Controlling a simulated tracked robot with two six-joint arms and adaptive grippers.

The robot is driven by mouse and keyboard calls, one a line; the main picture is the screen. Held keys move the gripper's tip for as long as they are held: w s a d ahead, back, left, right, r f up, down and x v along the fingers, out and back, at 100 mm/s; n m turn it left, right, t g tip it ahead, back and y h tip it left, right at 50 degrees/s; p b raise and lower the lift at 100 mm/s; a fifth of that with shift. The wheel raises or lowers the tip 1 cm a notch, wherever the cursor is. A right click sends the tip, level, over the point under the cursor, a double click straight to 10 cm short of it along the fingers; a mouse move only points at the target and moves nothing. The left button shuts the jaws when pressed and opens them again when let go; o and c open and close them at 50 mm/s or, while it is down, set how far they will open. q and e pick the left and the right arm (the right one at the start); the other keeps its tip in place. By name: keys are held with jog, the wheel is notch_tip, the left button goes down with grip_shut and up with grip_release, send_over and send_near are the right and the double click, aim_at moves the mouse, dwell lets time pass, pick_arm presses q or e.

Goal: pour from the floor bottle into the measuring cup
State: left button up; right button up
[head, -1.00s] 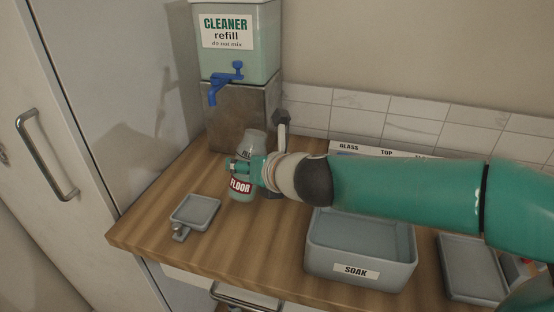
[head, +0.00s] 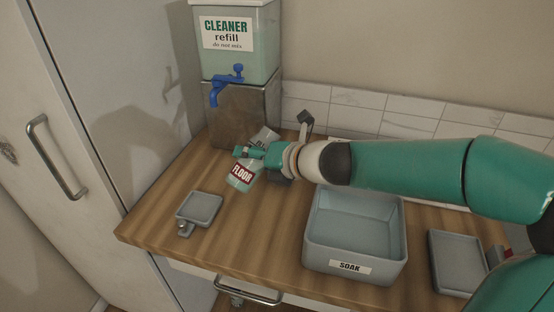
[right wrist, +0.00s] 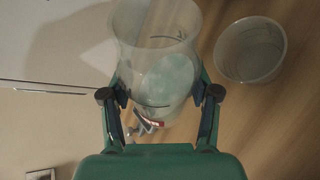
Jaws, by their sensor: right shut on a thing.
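The floor bottle (head: 238,184) is clear with pale green liquid and a red FLOOR label. It is tilted, its top leaning right in the head view. My right gripper (head: 246,152) is shut around its middle. In the right wrist view the bottle (right wrist: 158,75) sits between both fingers (right wrist: 160,97), its wide top open. A clear cup (right wrist: 250,50), apparently the measuring cup, stands right of the bottle on the wood, apart from it. I cannot make out this cup in the head view, where my arm covers part of the counter. My left gripper is not in view.
A cleaner refill tank (head: 238,45) with a blue tap (head: 222,84) stands on a metal block (head: 240,112) behind the bottle. A small grey tray (head: 200,208), a SOAK basin (head: 355,235) and another grey tray (head: 458,262) sit on the counter. A tall cabinet (head: 100,110) borders the left.

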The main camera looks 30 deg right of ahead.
jog(key=shift+a+f+m+y, duration=0.3)
jog(key=shift+f+m+y, duration=0.2)
jog(key=shift+m+y, duration=0.4)
dwell(3.6)
jog(key=shift+r+m+y, duration=0.1)
jog(key=shift+m+y, duration=0.3)
jog(key=shift+m, duration=0.3)
dwell(1.8)
jog(key=shift+r+p, duration=0.25)
jog(key=shift+p, duration=0.1)
dwell(0.7)
